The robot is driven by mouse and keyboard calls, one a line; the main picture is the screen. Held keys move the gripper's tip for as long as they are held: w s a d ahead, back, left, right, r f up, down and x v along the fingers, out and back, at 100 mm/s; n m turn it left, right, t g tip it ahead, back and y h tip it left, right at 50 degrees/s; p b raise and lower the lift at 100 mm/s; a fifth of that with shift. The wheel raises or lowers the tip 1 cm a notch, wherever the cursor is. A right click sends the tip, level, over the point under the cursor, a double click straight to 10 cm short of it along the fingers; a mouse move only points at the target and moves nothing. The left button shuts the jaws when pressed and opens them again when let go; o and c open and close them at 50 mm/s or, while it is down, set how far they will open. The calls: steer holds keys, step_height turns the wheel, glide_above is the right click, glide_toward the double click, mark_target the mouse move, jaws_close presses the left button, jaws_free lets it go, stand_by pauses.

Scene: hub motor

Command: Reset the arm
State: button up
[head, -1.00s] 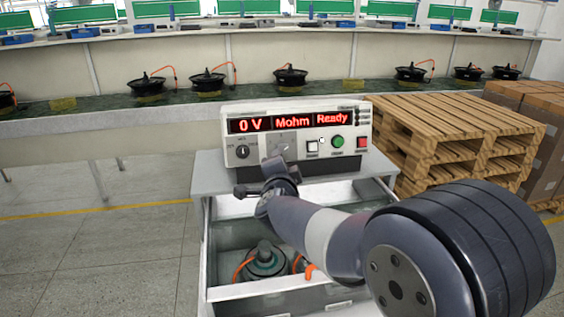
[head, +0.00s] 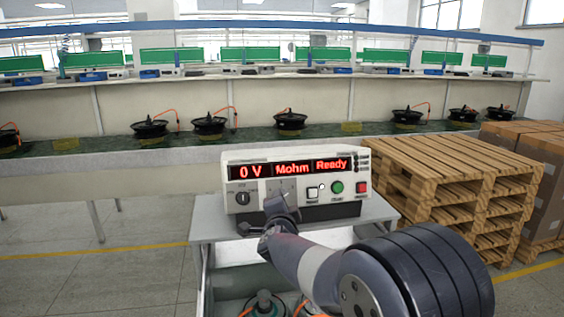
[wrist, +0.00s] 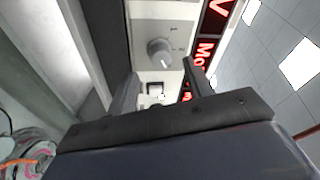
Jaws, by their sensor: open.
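My gripper (head: 277,212) is in front of the lower left part of the tester, with its fingers apart and nothing seen between them. The tester (head: 262,202) is a white box whose red display reads "0 V", "Mohm" and "Ready". In the wrist view my gripper's two fingers (wrist: 160,88) point toward the tester's face, and a grey knob (wrist: 160,52) shows beyond the gap between them. That view does not settle whether the fingers touch the panel. My arm hides part of the cart below.
The tester stands on a grey cart (head: 212,228); hub motors (head: 264,303) with orange cables lie low inside it. Wooden pallets (head: 450,165) and cardboard boxes (head: 535,150) stand at right. Behind is a long bench (head: 120,180) with several black motors. Open floor lies at left.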

steer(key=shift+w+f, duration=0.15)
steer(key=shift+w, duration=1.1)
steer(key=shift+w+f, duration=0.15)
steer(key=shift+w, duration=1.05)
steer(key=shift+s, duration=0.15)
steer(key=s+r, duration=0.1)
steer(key=s, duration=0.9)
steer(key=w+f, duration=0.1)
steer(key=w, duration=0.9)
steer(key=s+d+n+t+y+b, duration=0.1)
steer(key=s+n, duration=0.5)
steer(key=n, duration=0.8)
steer(key=shift+d+f+y, duration=0.2)
steer(key=shift+d+y, duration=0.3)
steer(key=shift+y, duration=0.8)
